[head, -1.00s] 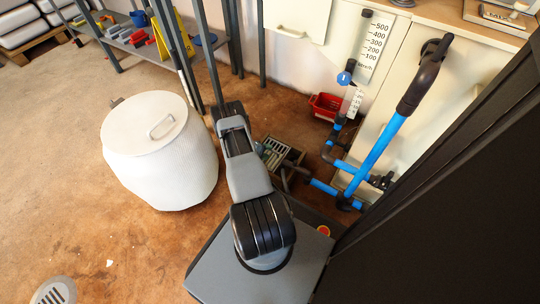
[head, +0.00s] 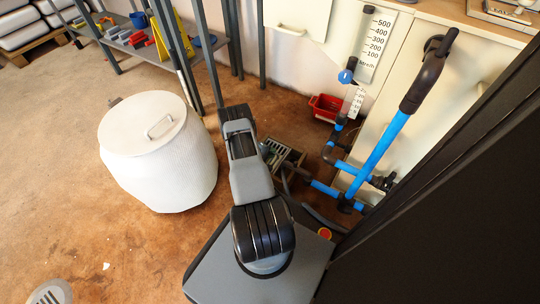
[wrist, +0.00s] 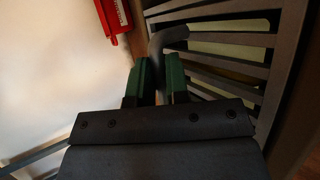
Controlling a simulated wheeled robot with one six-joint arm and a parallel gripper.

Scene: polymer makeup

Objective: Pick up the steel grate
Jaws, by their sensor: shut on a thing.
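The steel grate (head: 288,153) is a slatted grey piece low near the floor, just right of my arm in the head view. It fills the upper right of the wrist view (wrist: 228,40), with wide parallel slats and gaps between them. My gripper (wrist: 159,68) has green fingers at the grate's left edge in the wrist view. They are closed around a grey bent bar that curves over the slats and looks like part of the grate. The exact contact is partly hidden between the fingers. In the head view my arm hides the gripper.
Blue pipes (head: 378,155) with black fittings stand right of the grate. A red bin (head: 326,107) lies behind it and also shows in the wrist view (wrist: 112,17). A large white lidded drum (head: 158,155) stands left. Brown floor is open in front of the drum.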

